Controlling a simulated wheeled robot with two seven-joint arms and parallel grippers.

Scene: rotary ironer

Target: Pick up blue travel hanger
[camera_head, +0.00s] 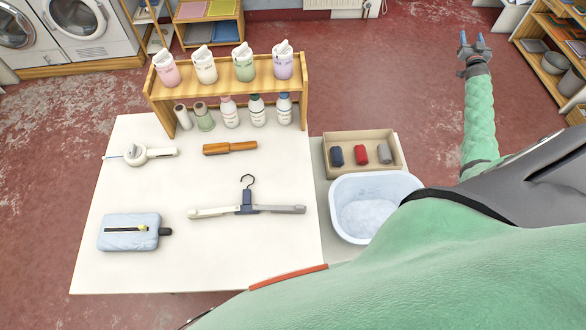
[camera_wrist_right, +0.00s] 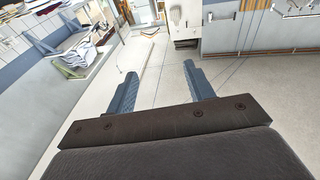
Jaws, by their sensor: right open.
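The travel hanger (camera_head: 275,209) lies flat on the white table (camera_head: 180,265) in the head view. It has light grey arms, a dark blue middle block and a dark hook pointing to the back. My right gripper (camera_head: 474,41) is far off to the upper right, raised over the red floor, well away from the table and the hanger. In the right wrist view my right gripper (camera_wrist_right: 158,85) has its two blue fingers apart with nothing between them. The hanger does not show in that view. My left gripper is not in the head view.
A wooden rack (camera_head: 225,85) with bottles stands at the table's back. A brush (camera_head: 230,147), a white device (camera_head: 137,154) and a light blue pouch (camera_head: 129,232) lie around the hanger. A tray of rolls (camera_head: 333,165) and a pale blue basin (camera_head: 340,220) stand to the right.

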